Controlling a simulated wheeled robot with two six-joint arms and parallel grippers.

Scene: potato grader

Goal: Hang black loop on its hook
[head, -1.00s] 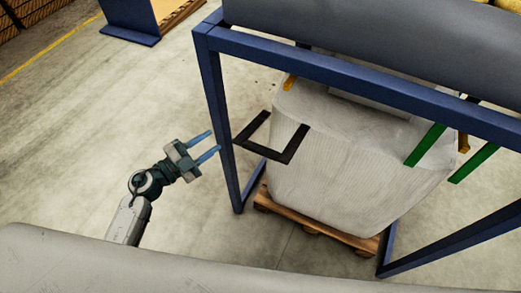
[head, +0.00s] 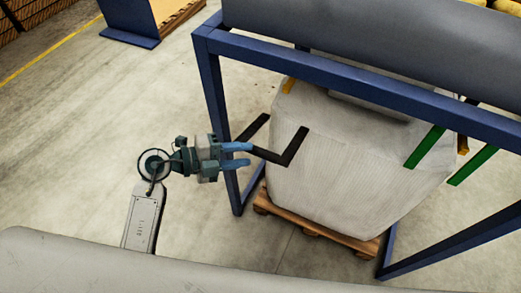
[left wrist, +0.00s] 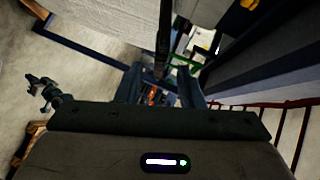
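The black loop (head: 293,148) is an angular band that stands out from the near left side of the big white bag (head: 345,165). My left gripper (head: 237,155) is at the loop's left corner, by the blue post. Its two blue fingers are apart and overlap that corner, hiding part of it. In the left wrist view my left gripper (left wrist: 162,88) shows spread fingers, with a dark band (left wrist: 163,40) in line with the gap. I cannot tell if they touch it. What looks like my right gripper (left wrist: 45,92) is small at the left there. I cannot make out a hook.
A blue frame (head: 330,70) surrounds the bag, its post (head: 215,100) close to my left gripper. A grey roller (head: 370,40) lies above it. Green (head: 425,146) and orange (head: 289,85) loops are on the bag. The pallet (head: 320,227) is below.

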